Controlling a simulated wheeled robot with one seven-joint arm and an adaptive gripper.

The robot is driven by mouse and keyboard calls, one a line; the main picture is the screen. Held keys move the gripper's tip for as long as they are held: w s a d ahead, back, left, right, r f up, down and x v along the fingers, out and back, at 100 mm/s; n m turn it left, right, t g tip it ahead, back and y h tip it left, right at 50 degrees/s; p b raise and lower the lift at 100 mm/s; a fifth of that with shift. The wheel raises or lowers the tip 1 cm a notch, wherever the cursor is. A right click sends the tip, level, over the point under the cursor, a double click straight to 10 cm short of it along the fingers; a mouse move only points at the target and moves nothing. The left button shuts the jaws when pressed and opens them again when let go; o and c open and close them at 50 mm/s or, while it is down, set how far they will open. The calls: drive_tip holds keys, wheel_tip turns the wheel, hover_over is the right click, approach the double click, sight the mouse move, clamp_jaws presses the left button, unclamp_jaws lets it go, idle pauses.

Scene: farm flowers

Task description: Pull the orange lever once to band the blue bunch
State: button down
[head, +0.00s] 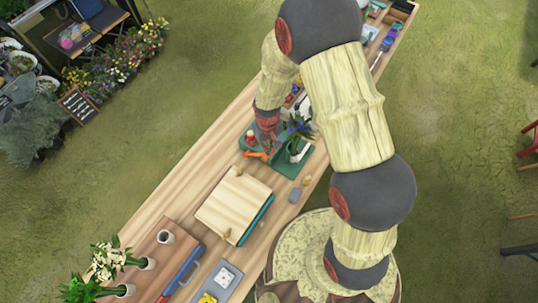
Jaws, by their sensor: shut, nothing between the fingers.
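The orange lever (256,155) shows low on the left side of a green banding stand (287,168) on the long wooden table. The blue bunch (300,127), blue flowers with green leaves, stands in the stand just right of the lever. My gripper (267,144) points down from above, right at the lever's far end. It is shut and empty. The picture is too small to tell whether its fingertips touch the lever. My arm hides part of the stand's back.
A pale wooden board on a teal base (234,204) lies in front. A small red-topped item (250,138) sits left of the gripper. The table's left strip (190,170) is clear.

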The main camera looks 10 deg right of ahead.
drive_tip(key=shift+f, duration=0.1)
drive_tip(key=shift+f+b, duration=0.85)
drive_tip(key=shift+f, duration=0.15)
drive_tip(key=shift+s+f, duration=0.1)
drive_tip(key=shift+s+d+f+b, duration=0.45)
drive_tip(key=shift+f+b, duration=0.05)
drive_tip(key=shift+f, duration=0.15)
drive_tip(key=shift+s+d+f+b, duration=0.4)
drive_tip(key=shift+d+f+b, duration=0.1)
drive_tip(key=shift+f, duration=0.1)
drive_tip(key=shift+s+d+f+b, duration=0.25)
drive_tip(key=shift+f+b, duration=0.15)
drive_tip(key=shift+f, duration=0.15)
drive_tip(key=shift+s+d+f+b, duration=0.2)
drive_tip(key=shift+f+b, duration=0.2)
drive_tip(key=shift+f, duration=0.1)
drive_tip(key=shift+s+d+f+b, duration=0.25)
drive_tip(key=shift+f+b, duration=0.15)
drive_tip(key=shift+f, duration=0.15)
drive_tip(key=shift+f, duration=0.15)
